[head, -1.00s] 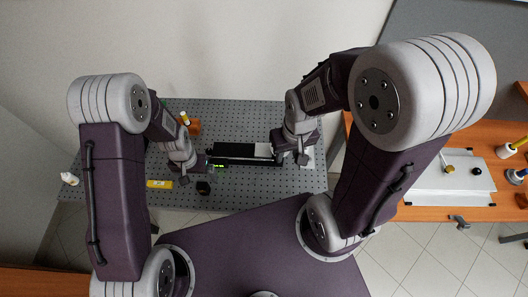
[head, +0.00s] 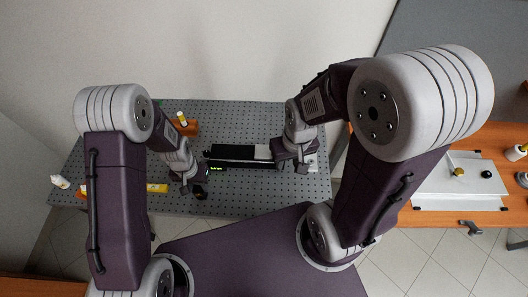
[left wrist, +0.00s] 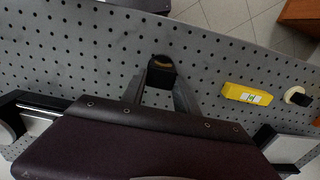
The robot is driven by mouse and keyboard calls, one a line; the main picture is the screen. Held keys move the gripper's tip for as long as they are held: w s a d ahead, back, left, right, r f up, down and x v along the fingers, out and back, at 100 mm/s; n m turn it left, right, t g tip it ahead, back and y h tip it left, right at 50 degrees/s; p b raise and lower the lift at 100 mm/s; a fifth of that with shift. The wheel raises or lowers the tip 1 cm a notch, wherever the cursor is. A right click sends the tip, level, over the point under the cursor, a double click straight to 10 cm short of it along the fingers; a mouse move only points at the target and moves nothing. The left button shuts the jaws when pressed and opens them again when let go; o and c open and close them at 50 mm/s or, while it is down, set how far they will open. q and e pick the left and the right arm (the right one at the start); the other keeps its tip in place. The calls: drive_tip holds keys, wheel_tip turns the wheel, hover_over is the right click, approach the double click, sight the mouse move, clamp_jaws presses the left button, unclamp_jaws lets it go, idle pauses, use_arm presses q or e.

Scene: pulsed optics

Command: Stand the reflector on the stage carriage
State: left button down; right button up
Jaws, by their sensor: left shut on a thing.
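The reflector, a small black block with a gold round face (left wrist: 161,68), stands on the perforated bench between the fingers of my left gripper (left wrist: 160,85). In the head view my left gripper (head: 192,189) is low at the front of the bench, shut on the reflector (head: 201,192), which is partly hidden there. The stage is a long black rail (head: 232,151) with a pale section (head: 263,152) at its right, behind and right of the reflector. I cannot tell which part is the carriage. My right gripper (head: 303,169) is beside the stage's right end; its fingers are unclear.
A yellow level (head: 157,188) lies left of the reflector on the bench (head: 240,190). A white bottle (head: 60,182) stands at the far left. An orange block (head: 190,128) with a yellow-and-white cylinder is at the back. A green-lit device (head: 216,168) is near the stage's left end.

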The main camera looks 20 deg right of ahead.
use_arm(q)
drive_tip(key=shift+r+p, duration=2.65)
drive_tip(key=shift+r, duration=0.4)
